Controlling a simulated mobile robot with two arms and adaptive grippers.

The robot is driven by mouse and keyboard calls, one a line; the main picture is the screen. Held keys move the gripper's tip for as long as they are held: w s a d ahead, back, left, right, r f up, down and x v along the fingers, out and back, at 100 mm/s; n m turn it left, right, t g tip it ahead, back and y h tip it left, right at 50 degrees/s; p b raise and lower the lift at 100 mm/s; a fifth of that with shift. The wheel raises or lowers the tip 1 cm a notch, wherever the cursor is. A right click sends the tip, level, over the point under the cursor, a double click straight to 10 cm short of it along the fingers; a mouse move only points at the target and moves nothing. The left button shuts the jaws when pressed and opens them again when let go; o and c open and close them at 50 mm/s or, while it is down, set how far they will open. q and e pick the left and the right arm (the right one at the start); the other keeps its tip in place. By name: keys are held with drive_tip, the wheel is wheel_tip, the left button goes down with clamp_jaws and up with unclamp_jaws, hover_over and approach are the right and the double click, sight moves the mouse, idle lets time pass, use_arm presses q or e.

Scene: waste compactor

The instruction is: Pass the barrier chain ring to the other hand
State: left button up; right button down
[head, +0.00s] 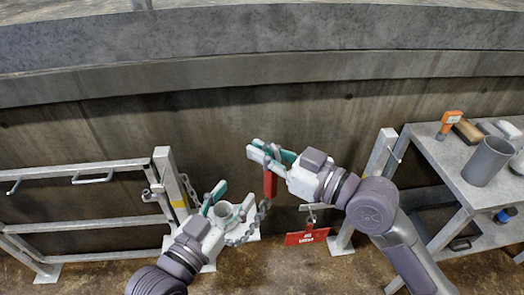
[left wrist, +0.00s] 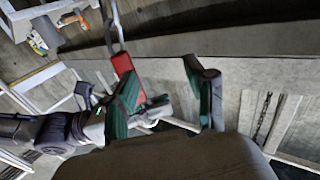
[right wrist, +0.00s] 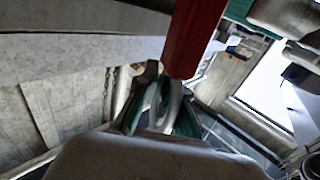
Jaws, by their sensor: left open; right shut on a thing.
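The barrier chain ring shows as a red piece (head: 270,181) with grey metal links, hanging upright at my right gripper (head: 257,150), which is shut on it. In the left wrist view the red piece (left wrist: 122,65) has a metal link above it. In the right wrist view the red piece (right wrist: 194,40) is large and close, partly out of frame. My left gripper (head: 231,197) is open and empty, below and left of the ring, apart from it. The grey chain (head: 261,212) hangs down from the ring and passes close beside my left gripper, which hides part of it.
A metal barrier post (head: 168,183) stands behind my left gripper; another post (head: 378,158) stands to the right. A red sign (head: 306,237) hangs low between them. A shelf cart (head: 440,160) at right carries a grey cylinder (head: 486,162) and an orange tool (head: 450,121).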

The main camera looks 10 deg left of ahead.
use_arm(q)
drive_tip(key=s+a+f+n+t+y, duration=0.1)
drive_tip(key=s+a+f+n+y, duration=0.5)
drive_tip(key=a, duration=0.3)
drive_tip(key=w+a+f+m+y+b, duration=0.1)
drive_tip(key=w+f+b, duration=0.4)
drive_tip(key=f+b, duration=0.25)
drive_tip(key=w+a+f+b, duration=0.1)
drive_tip(key=w+f+b, duration=0.3)
drive_tip(key=f+b, duration=0.4)
wheel_tip(320, 180, down, 12)
drive_tip(key=d+m+g+h+b, duration=0.1)
drive_tip(key=d+g, duration=0.2)
drive_tip(key=g, duration=0.1)
drive_tip(key=s+a+f+g, duration=0.1)
drive_tip(key=s+f+g, duration=0.4)
drive_tip(key=s+f, duration=0.4)
drive_tip(key=s+a+f+m+g, duration=0.1)
drive_tip(key=s+f+g, duration=0.5)
drive_tip(key=f, duration=1.2)
drive_tip(key=s, duration=0.4)
drive_tip(key=shift+a+m+y, duration=0.2)
drive_tip(key=shift+m+y, duration=0.1)
drive_tip(key=shift+y, duration=0.1)
use_arm(e)
wheel_tip(320, 180, down, 17)
